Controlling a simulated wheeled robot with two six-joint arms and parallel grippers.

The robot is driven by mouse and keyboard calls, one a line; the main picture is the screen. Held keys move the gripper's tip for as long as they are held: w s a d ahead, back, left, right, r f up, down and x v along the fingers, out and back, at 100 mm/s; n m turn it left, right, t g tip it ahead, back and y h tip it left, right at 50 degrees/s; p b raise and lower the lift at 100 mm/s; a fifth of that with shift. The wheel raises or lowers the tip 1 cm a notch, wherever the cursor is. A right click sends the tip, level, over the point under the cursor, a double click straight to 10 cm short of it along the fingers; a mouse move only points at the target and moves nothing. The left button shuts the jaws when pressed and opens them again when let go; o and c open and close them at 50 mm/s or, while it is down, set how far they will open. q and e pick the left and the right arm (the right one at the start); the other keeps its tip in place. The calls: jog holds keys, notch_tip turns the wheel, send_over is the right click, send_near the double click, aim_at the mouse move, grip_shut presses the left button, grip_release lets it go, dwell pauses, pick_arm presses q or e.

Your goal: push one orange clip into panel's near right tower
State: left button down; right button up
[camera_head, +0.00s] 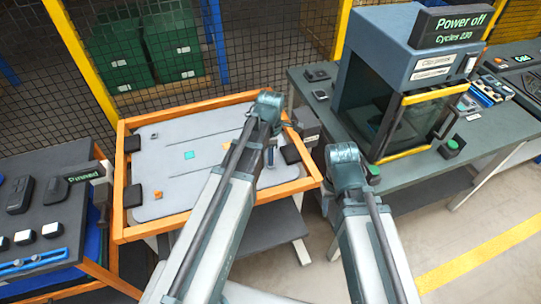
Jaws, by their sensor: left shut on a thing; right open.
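The panel (175,175) is a light grey sheet lying in an orange frame (170,232). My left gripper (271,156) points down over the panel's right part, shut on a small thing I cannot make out. No orange clip shows clearly. My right gripper (327,199) is open, low beside the frame's right edge, and mostly hidden by its wrist.
Black blocks (132,143) sit along the frame's sides. A dark press-like machine (395,90) with a "Power off" sign (455,22) stands on the right bench. A left table (40,215) holds dark devices and a "Pinned" sign (84,174). Mesh fencing closes the back.

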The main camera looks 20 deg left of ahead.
pick_arm(q)
jog(key=shift+f+b, duration=0.85)
jog(key=shift+f, duration=0.05)
dwell(0.8)
dwell(0.4)
jog(key=c, duration=0.7)
grip_release()
jog(key=shift+r, duration=0.1)
notch_tip(320, 180, up, 14)
jog(key=p, duration=1.4)
